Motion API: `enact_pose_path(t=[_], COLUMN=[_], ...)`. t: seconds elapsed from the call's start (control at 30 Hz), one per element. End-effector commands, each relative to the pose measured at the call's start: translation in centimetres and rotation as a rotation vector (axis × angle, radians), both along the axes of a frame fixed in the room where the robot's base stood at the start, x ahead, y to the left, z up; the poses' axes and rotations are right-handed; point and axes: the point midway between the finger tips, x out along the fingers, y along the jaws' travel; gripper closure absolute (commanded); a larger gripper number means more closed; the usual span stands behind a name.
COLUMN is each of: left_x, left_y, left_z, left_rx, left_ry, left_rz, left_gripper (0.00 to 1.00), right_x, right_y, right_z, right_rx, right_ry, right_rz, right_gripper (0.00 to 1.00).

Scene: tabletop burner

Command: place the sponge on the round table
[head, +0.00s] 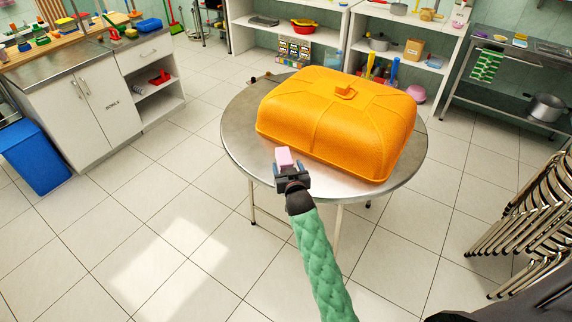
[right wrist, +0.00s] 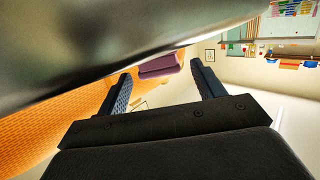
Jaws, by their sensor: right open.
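The sponge (head: 284,157) is a small pink block at the near left edge of the round table (head: 241,122), which has a grey metal top. My right gripper (head: 291,171) is at this edge, just on the near side of the sponge. In the right wrist view the sponge (right wrist: 157,66) looks purple and shows between and beyond the open fingertips. It appears to lie against the metal top. I cannot tell whether a finger touches it. My left gripper is not in view.
A large orange lid-like box (head: 337,118) covers most of the round table, close to the sponge. Small dark items (head: 262,76) lie at its far left rim. Stacked metal chairs (head: 520,215) stand at right. A blue bin (head: 35,157) and white cabinet (head: 88,112) stand left.

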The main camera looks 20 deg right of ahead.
Motion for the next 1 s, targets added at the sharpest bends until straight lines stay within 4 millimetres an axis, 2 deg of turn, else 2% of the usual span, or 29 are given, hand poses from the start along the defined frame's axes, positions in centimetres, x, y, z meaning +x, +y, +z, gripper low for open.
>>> enact_pose_path(t=[0.1,0.3,0.5,0.7,1.0], left_x=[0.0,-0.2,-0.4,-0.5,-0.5], left_y=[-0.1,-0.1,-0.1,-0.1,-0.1], left_z=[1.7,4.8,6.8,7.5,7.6], left_rx=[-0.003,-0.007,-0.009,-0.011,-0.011], left_ry=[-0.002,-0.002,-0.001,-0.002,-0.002], left_rz=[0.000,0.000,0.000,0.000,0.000], left_gripper=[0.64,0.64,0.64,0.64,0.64], right_x=[-2.3,-5.7,-7.8,-8.5,-8.5], right_y=[0.3,0.7,1.0,1.1,1.0], right_z=[0.0,0.6,1.0,1.2,1.2], right_rx=[0.000,0.001,0.001,0.000,0.000], right_ry=[0.001,0.001,0.001,0.000,0.000], right_rz=[0.000,0.000,0.000,0.000,0.000], right_gripper=[0.32,0.32,0.32,0.32,0.32])
